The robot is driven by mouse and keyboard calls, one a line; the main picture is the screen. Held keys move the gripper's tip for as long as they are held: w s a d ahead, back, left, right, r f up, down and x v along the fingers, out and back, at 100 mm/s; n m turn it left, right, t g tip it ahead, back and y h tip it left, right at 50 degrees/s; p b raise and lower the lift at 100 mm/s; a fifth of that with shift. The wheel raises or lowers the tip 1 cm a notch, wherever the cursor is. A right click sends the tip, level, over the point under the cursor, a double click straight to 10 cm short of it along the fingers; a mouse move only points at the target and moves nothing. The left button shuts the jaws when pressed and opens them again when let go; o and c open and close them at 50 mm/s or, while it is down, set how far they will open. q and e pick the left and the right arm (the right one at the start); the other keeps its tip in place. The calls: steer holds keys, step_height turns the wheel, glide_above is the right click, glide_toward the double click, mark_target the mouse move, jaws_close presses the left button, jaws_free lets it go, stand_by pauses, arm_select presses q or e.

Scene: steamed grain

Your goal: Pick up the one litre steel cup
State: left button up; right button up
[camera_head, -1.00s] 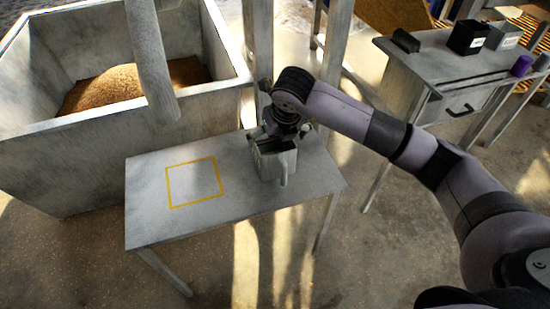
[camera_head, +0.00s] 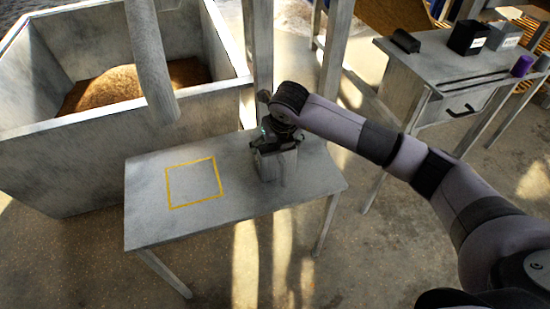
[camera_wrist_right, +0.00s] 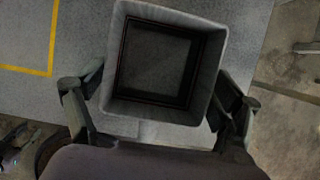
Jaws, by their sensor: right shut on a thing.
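The steel cup (camera_head: 276,167) is a grey, square, open-topped vessel on the small grey table (camera_head: 145,222), right of the yellow square outline. My right gripper (camera_head: 275,143) is at its top, shut on it, and covers much of its rim in the head view. In the right wrist view I look down into the cup (camera_wrist_right: 165,112), and its inside looks dark and empty. The fingers of my right gripper (camera_wrist_right: 158,98) lie on either side of its walls. The cup looks upright; I cannot tell if it still touches the table. My left gripper is not in view.
The yellow outline (camera_head: 193,182) on the table is empty. A large bin (camera_head: 60,155) with brown grain stands behind at left, with a grey pipe (camera_head: 150,60) over it. Grey posts (camera_head: 331,60) rise behind the table. A workbench (camera_head: 405,68) with several boxes stands at right.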

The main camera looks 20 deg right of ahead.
steer(key=shift+r, duration=0.1)
steer(key=c, duration=1.1)
